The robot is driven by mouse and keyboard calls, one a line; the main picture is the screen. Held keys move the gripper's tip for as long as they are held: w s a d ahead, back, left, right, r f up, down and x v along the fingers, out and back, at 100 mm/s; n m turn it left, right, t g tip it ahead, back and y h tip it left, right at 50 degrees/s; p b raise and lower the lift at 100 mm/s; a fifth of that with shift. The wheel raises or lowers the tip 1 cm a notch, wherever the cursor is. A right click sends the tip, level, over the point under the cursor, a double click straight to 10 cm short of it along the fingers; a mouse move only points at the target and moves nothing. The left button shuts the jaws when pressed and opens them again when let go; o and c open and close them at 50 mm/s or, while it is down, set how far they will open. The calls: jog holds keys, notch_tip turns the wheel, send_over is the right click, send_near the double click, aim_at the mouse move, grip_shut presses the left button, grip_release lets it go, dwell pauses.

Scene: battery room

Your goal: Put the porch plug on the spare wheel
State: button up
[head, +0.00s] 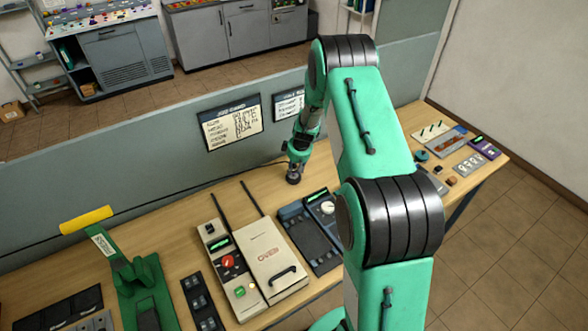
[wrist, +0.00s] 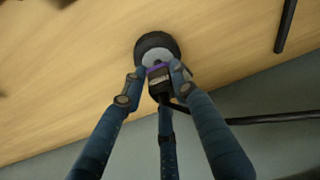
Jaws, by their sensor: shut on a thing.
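My gripper (wrist: 159,77) is shut on a dark plug (wrist: 160,90) with a purple band and a small label too small to read. The spare wheel (wrist: 151,41), a black tyre with a grey hub, lies on the wooden bench just beyond the plug. The plug's end overlaps the near part of the hub in the wrist view; I cannot tell whether they touch. In the head view my gripper (head: 297,152) points down over the wheel (head: 293,179), near the partition. The plug is not distinct there.
A black cable (wrist: 250,120) runs off from the plug. A beige box with two dark rods (head: 270,258), dark devices (head: 305,240) and a green stand (head: 140,285) occupy the bench's front. Small items stand at the right end. The grey partition (head: 170,160) rises close behind.

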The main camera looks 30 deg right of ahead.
jog(key=shift+f, duration=0.15)
jog(key=o, duration=1.1)
jog(key=shift+r, duration=0.2)
jog(key=shift+s+r, duration=0.1)
jog(key=shift+r, duration=0.35)
jog(key=v, duration=1.1)
